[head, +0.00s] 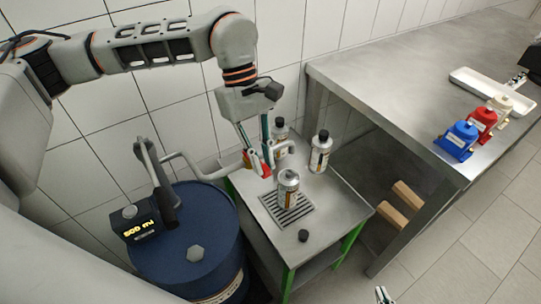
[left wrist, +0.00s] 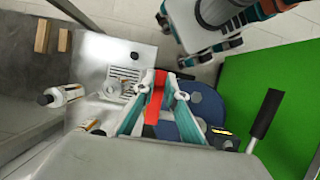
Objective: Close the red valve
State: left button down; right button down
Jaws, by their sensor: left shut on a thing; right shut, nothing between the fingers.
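The red valve (left wrist: 154,112) shows in the left wrist view as a red strip between my left fingertips. In the head view the red valve (head: 266,169) is at the end of the bent grey pipe (head: 196,166), above the small metal table. My left gripper (head: 258,158) reaches down to it and is shut on it; the fingers partly hide the valve. My left gripper (left wrist: 171,90) also shows in its own wrist view. My right gripper (head: 383,296) shows only as a tip at the bottom edge of the head view, away from the valve, shut and empty.
A can (head: 288,188) stands on the drain grate (head: 300,213) under the pipe's end. Two black-capped bottles (head: 320,152) stand behind it. A loose black cap (head: 303,236) lies nearby. The blue drum (head: 212,235) carries a pump with a "500 ml" display (head: 136,222).

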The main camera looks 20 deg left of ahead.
dwell(0.3)
pick_arm(q)
jog(key=c, duration=2)
grip_release()
jog(key=shift+a, duration=0.1)
jog(key=shift+c, duration=0.2)
jog(key=shift+r, duration=0.1)
jog(key=v, duration=1.2)
jog(key=shift+s, duration=0.15)
